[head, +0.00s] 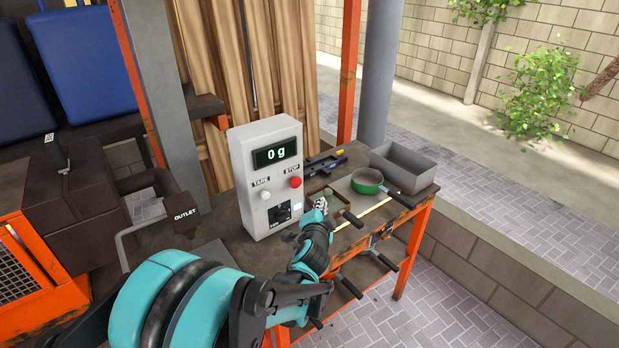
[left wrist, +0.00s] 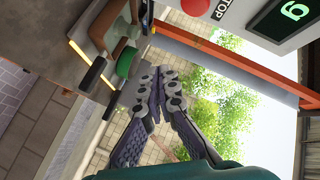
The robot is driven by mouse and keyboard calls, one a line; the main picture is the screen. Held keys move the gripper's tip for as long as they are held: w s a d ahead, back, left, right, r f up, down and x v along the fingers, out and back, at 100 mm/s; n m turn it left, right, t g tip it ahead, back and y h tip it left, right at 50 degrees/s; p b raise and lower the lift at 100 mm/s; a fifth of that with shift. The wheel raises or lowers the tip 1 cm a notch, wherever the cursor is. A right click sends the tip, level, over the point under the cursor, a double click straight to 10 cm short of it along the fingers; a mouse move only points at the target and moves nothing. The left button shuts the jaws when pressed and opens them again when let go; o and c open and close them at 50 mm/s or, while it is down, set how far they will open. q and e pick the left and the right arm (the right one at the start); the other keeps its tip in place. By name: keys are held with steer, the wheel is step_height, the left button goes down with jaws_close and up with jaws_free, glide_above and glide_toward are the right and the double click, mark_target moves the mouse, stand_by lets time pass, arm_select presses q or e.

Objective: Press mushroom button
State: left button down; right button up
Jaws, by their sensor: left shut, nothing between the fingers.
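The red mushroom button (head: 296,182) labelled STOP is on the front of a grey control box (head: 256,170) whose display reads 0 g. It also shows at the top edge of the left wrist view (left wrist: 195,6). My left gripper (head: 321,204) is shut and empty, in front of the box, a little below and to the right of the button in the head view. Its closed fingers show in the left wrist view (left wrist: 152,78), apart from the button. My right gripper is not in view.
A white TARE button (head: 265,195) and a black switch (head: 279,213) are on the same panel. An orange machine with an outlet (head: 187,217) stands at left.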

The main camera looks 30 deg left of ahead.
mark_target(295, 182)
arm_select(q)
steer(key=shift+s, duration=0.1)
steer(key=w+a, duration=0.3)
steer(key=a, duration=0.5)
steer(key=shift+w, duration=0.25)
steer(key=shift+a, duration=0.1)
stand_by(1.4)
steer(key=shift+w+a, duration=0.15)
steer(key=shift+a, duration=0.25)
steer(key=shift+w+a+r+b, duration=0.1)
steer(key=shift+w+a+b, duration=0.15)
steer(key=shift+a, duration=0.25)
stand_by(0.6)
steer(key=shift+s+d, duration=0.1)
steer(key=shift+d, duration=0.05)
steer(key=shift+s+d, duration=0.35)
steer(key=shift+d, duration=0.4)
